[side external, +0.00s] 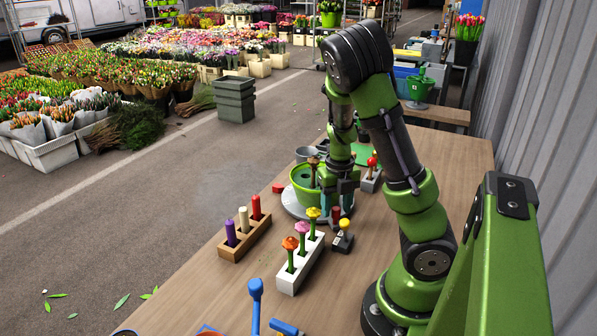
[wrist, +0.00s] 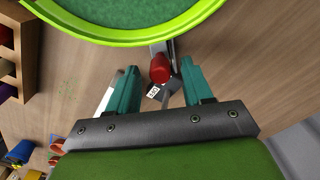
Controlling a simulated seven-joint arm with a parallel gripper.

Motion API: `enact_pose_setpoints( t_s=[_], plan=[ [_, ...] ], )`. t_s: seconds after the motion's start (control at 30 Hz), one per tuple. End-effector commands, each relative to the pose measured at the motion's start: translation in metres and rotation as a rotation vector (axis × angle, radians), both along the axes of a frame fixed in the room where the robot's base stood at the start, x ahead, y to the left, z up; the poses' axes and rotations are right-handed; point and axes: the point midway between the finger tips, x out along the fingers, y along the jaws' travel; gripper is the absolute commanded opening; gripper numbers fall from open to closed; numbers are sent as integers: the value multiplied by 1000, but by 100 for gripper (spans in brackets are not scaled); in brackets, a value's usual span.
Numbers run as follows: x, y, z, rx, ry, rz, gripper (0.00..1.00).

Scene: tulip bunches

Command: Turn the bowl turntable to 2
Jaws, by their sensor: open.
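The bowl turntable is a green bowl (side external: 304,184) on a pale round disc (side external: 292,208) near the table's far edge. The bowl's bright green rim also shows at the top of the wrist view (wrist: 140,40). A red knob (wrist: 160,72) stands just outside the rim, with a small printed tag (wrist: 153,91) beside it; its mark is too small to read surely. It shows dark red in the side view (side external: 336,212). My gripper (side external: 337,203) is open, its teal fingers on either side of the knob, with gaps visible in the wrist view. No 2 is legible.
A white block with several flower-topped pegs (side external: 300,264) and a wooden block with purple, white and red pegs (side external: 245,238) stand nearer. A yellow knob on a dark base (side external: 344,226) is close to my gripper. A grey block with red-topped parts (side external: 372,176) stands behind.

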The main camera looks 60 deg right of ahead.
Motion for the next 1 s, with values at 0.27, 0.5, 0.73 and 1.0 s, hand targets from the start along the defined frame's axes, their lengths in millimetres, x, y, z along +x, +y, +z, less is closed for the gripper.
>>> enact_pose_setpoints(
  t_s=[0.27, 0.5, 0.73, 1.0],
  plan=[
    [2, 1, 46, -1, -6, 7, 50],
    [1, 1, 82, 0, -4, 6, 50],
    [0, -1, 117, -5, 1, 1, 50],
    [0, -1, 154, -3, 0, -3, 50]
  ],
)
